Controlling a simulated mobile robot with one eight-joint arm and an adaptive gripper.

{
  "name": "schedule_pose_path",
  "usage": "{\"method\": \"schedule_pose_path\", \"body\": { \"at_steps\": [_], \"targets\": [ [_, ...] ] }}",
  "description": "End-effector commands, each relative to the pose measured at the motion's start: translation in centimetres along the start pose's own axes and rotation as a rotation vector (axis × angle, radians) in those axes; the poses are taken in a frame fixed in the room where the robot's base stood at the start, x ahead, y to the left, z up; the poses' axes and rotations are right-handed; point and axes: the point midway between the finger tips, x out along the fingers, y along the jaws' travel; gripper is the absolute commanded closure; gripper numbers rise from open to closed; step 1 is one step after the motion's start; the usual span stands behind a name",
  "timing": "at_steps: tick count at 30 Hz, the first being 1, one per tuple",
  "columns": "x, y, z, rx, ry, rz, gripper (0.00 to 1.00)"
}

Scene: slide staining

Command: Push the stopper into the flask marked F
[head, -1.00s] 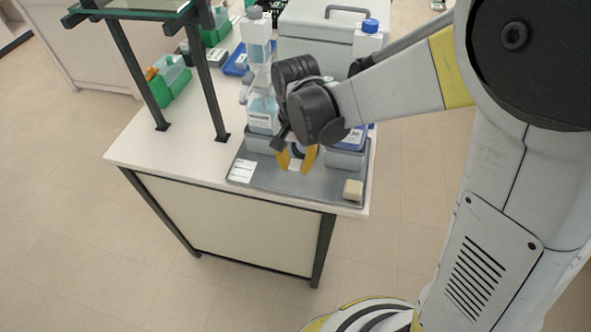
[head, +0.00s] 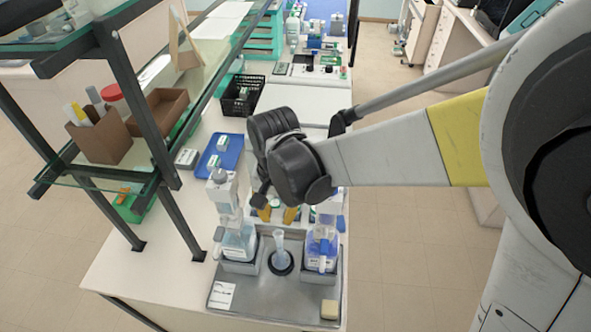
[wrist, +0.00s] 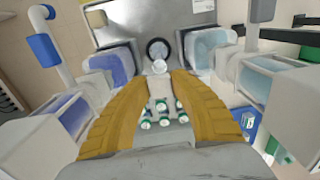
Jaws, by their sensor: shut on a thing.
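A clear flask (head: 281,248) stands upright in a dark ring on the grey tray (head: 265,297). No letter on it is legible. My gripper (head: 277,214) is above and behind the flask in the head view, apart from it, fingers pointing down. In the wrist view the yellow fingers (wrist: 163,75) are shut on a small pale round piece, the stopper (wrist: 160,67), at their tips. The dark ring (wrist: 158,43) with the flask shows just beyond it. In the head view I cannot clearly make out the stopper.
A light-blue bottle (head: 239,243) stands left of the flask and a violet-blue bottle (head: 321,246) right of it, both in grey holders. A pale block (head: 329,310) and a white label (head: 221,295) lie at the tray's front. A shelf frame (head: 150,115) rises at the left.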

Motion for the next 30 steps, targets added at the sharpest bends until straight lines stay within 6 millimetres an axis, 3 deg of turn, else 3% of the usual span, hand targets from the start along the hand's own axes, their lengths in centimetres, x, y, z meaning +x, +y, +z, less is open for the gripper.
{"method": "schedule_pose_path", "body": {
  "at_steps": [8,21,30],
  "targets": [
    [0.8,-0.3,0.2,-0.008,0.0,-0.001,0.87],
    [4.8,-0.2,0.2,-0.007,0.0,-0.001,0.87],
    [5.3,-0.1,0.2,-0.007,0.0,-0.001,0.87]
  ]
}}
